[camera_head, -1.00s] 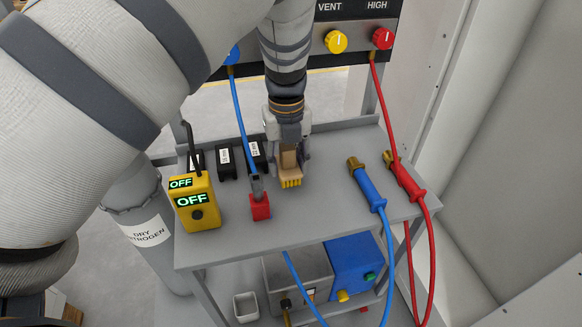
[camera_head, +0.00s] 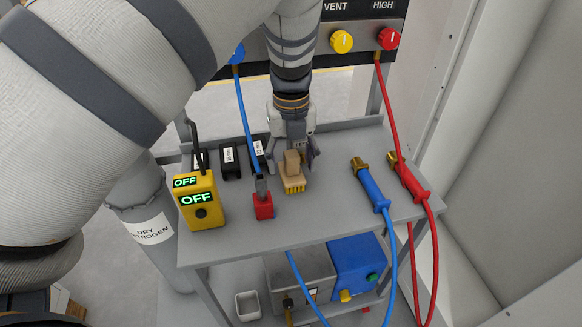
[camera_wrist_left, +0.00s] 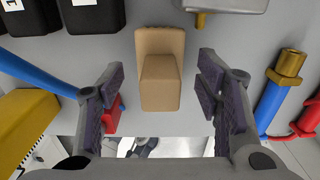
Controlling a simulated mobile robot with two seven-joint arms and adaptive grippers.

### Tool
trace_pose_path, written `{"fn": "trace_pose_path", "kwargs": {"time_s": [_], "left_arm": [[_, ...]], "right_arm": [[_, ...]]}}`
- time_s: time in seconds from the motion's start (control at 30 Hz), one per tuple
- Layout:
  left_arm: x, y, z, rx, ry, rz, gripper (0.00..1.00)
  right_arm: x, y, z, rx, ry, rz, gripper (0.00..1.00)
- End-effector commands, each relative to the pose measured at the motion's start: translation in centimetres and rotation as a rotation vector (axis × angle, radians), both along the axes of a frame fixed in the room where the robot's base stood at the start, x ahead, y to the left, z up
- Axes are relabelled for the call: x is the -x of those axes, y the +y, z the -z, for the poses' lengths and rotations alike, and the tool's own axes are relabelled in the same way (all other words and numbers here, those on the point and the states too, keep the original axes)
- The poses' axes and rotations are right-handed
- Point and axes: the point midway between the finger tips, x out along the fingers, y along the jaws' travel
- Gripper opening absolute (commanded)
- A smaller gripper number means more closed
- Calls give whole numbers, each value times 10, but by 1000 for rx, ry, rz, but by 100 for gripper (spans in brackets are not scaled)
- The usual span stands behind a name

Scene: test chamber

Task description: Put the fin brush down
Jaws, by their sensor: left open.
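The fin brush (camera_head: 292,172) has a tan block body and yellow bristles. It stands on the grey cart top (camera_head: 325,200), between the red-handled tool and the blue hose fitting. In the left wrist view the brush (camera_wrist_left: 160,80) lies between the two fingers, with a gap on each side. My left gripper (camera_head: 293,152) is open around the brush and touches neither side of it; its dark finger pads (camera_wrist_left: 163,95) show wide apart in the wrist view. My right gripper is not in view.
A yellow meter (camera_head: 201,205) reading OFF, black boxes (camera_head: 230,160) and a red-handled tool (camera_head: 263,207) stand left of the brush. Blue (camera_head: 370,188) and red (camera_head: 410,184) hose fittings lie to the right. The cart's front middle is clear.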

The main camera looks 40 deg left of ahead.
Motion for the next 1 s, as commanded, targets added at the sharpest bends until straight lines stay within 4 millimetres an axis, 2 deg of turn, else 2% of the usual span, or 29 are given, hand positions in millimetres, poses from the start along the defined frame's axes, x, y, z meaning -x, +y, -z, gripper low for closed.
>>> {"fn": "trace_pose_path", "kwargs": {"time_s": [0.03, 0.1, 0.2, 0.33, 0.5, 1.0], "left_arm": [[-2, 0, -19, -4, -9, 2, 59], [-1, 0, -40, -3, -10, 0, 59], [-1, 0, -64, -3, -8, 1, 59], [0, 0, -86, -2, -4, 1, 59], [0, 0, -94, -1, -1, 0, 59], [0, 0, -93, -1, -1, 0, 59]], "right_arm": [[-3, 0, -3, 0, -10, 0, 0], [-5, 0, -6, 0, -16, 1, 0], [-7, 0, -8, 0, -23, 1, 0], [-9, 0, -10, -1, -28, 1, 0], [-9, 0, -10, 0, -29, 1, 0], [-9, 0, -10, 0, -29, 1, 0]]}}
